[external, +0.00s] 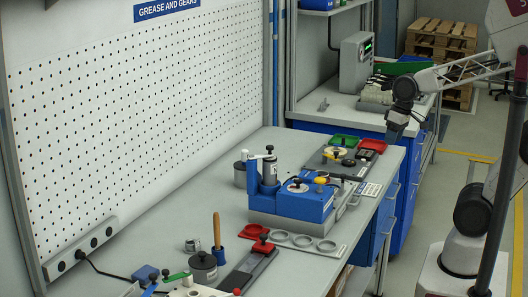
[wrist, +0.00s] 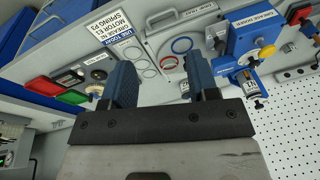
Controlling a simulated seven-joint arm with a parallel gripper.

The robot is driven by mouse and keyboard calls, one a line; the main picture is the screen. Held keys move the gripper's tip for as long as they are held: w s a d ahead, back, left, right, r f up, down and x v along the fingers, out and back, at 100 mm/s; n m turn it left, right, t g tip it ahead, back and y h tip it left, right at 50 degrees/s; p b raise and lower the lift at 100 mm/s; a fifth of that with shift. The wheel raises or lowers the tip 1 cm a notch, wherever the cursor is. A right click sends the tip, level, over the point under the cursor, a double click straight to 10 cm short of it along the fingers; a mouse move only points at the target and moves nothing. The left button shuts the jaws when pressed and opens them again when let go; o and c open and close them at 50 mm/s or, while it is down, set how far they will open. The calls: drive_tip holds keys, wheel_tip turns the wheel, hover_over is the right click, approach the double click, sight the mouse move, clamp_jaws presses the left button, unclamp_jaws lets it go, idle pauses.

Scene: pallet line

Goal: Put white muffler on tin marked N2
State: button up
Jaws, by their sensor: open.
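My gripper (external: 396,122) is open and empty, raised over the right edge of the workbench near its far end. In the wrist view its two dark blue fingers (wrist: 162,82) are spread, with nothing between them. I cannot make out a white muffler for certain in either view. A grey tin-like container (external: 202,267) with a dark knobbed lid stands at the near end of the bench. A small pale metal cylinder (external: 193,244) stands just behind it. Another grey can (external: 240,174) stands left of the blue machine.
The blue grease machine (external: 300,202) stands mid-bench; it shows in the wrist view (wrist: 240,42). Green (external: 343,141) and red (external: 372,145) trays lie at the far end. A grey plate with rings (external: 300,240) lies in front. The bench's left side is mostly clear along the pegboard (external: 140,110).

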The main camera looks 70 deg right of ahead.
drive_tip(key=shift+s+d+f+n+h, duration=0.1)
drive_tip(key=shift+s+d+n+h, duration=0.15)
drive_tip(key=shift+s, duration=0.35)
drive_tip(key=shift+s+d+f+n+h, duration=0.15)
drive_tip(key=shift+s+n, duration=0.2)
drive_tip(key=shift+s, duration=0.2)
drive_tip(key=shift+s+d+n+h, duration=0.2)
drive_tip(key=shift+s+n, duration=0.1)
drive_tip(key=shift+s, duration=0.3)
